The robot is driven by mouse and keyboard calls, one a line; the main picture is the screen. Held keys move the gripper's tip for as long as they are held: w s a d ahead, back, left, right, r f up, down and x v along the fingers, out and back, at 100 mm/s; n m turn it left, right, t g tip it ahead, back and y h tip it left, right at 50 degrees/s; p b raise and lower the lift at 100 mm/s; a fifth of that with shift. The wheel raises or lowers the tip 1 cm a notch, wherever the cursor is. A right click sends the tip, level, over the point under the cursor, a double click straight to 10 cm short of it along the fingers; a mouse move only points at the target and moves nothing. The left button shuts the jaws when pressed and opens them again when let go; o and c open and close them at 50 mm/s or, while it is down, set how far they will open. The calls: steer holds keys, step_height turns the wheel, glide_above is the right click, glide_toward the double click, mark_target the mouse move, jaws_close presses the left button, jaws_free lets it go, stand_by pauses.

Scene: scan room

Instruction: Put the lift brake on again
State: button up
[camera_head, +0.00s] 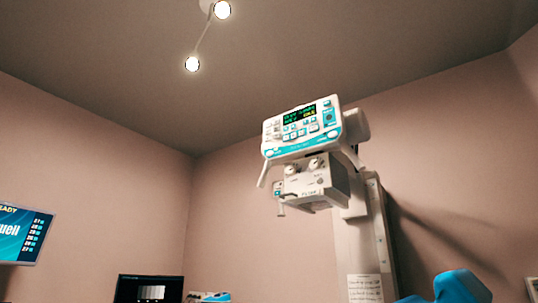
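The lift unit, a white and blue control head (302,127) with a lit display and several buttons, sits high on a pale upright column (362,240). Below the head hangs a grey box (312,184) with two round knobs on its top edge. A pale handle (263,173) slants down at the head's left side. A small lever-like part (279,195) shows at the box's left side. I cannot tell which part is the lift brake or how it is set. My gripper is not in view.
A wall screen (25,235) is at the left edge. A dark monitor (150,289) and a white and blue item (208,297) stand low in the picture. A blue padded shape (461,287) is at lower right. Ceiling lamps (193,64) hang above. The floor is out of view.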

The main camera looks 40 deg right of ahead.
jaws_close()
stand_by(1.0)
